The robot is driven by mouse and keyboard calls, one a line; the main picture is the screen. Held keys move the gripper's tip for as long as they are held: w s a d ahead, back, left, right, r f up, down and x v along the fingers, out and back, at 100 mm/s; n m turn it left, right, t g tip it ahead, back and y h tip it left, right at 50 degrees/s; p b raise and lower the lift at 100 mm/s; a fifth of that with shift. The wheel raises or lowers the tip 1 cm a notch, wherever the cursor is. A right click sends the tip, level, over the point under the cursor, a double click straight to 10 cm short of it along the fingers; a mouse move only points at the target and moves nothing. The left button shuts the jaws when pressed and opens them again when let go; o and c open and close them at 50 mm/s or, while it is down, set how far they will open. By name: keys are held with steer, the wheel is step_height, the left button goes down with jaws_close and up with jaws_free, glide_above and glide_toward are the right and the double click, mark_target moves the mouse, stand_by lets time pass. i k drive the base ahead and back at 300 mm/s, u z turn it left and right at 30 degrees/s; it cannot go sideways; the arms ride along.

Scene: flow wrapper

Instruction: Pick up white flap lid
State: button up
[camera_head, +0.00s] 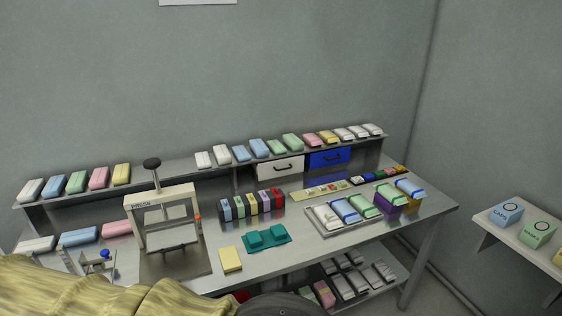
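A white front panel with a dark handle (280,168) sits under the raised shelf at the back of the workbench, beside a blue one (328,159). It looks closed. It may be the white flap lid, but I cannot tell for sure. White packs (203,160) also lie on the shelf above. My gripper is not seen in the head view, and nothing visible touches the white panel.
A press (160,205) stands left of centre. A row of coloured packs (252,205), a green tray (266,238), a yellow block (230,259) and a tray of packs (322,228) are on the bench. A yellowish form fills the lower left.

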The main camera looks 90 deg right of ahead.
mark_target(356, 180)
steer(key=u, duration=0.05)
steer(key=k, duration=1.95)
steer(key=z, duration=2.25)
steer(key=i, duration=0.9)
